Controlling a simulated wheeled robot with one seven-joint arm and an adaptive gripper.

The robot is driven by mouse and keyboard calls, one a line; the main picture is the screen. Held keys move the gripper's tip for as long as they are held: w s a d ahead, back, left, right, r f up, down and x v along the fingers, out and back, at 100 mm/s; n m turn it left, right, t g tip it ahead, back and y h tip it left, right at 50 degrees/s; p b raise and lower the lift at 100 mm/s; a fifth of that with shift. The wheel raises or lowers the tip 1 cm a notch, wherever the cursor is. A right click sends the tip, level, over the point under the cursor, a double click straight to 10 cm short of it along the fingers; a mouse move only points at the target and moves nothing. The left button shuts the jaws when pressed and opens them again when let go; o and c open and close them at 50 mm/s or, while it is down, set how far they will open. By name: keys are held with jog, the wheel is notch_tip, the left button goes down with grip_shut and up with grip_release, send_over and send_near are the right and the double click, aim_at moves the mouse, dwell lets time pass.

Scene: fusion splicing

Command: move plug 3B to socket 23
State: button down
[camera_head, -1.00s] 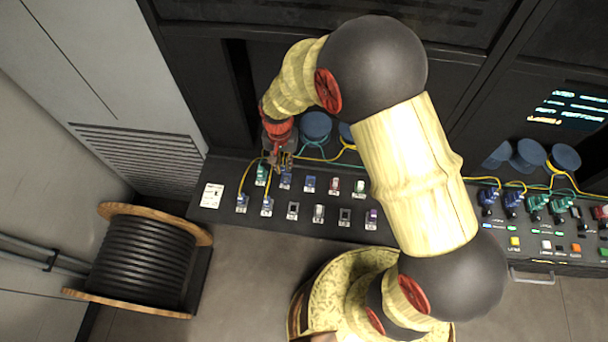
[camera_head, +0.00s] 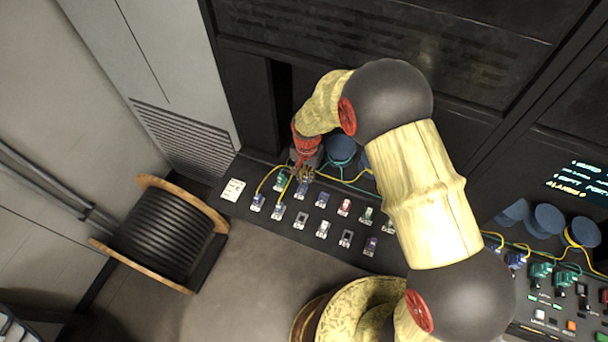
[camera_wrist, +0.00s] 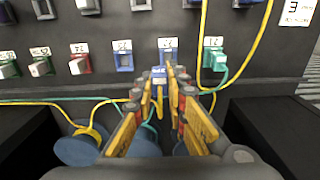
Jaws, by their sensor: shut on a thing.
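My gripper (camera_wrist: 158,88) is shut on a small blue plug (camera_wrist: 158,76) with a white label too small to read. A yellow cable runs back from it between the fingers. The plug is in front of a blue socket position with a white label (camera_wrist: 168,43); I cannot tell whether it is inserted or just apart from it. In the head view my gripper (camera_head: 303,174) is low over the back row of the panel, near a blue fitting (camera_head: 302,190), and its fingers partly hide the plug. I cannot tell which socket is number 23.
A green plug (camera_wrist: 214,60) with a cable is close beside the fingers. Another blue fitting (camera_wrist: 123,60) and a red one (camera_wrist: 80,63) are on the other side. A cable reel (camera_head: 160,232) stands left.

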jog(key=d+f, duration=0.1)
jog(key=d, duration=0.1)
jog(key=s+d, duration=0.1)
jog(key=d, duration=0.1)
jog(key=s+d+f, duration=0.1)
jog(key=d, duration=0.1)
jog(key=shift+s+d+f+b, duration=0.2)
jog(key=shift+f+b, duration=0.1)
jog(key=shift+f, duration=0.05)
jog(key=shift+f+b, duration=1.3)
jog(key=shift+f, duration=0.5)
jog(key=shift+f+b, duration=0.5)
jog(key=shift+b, duration=0.1)
dwell(0.8)
jog(key=c, duration=1.7)
grip_release()
notch_tip(320, 180, up, 12)
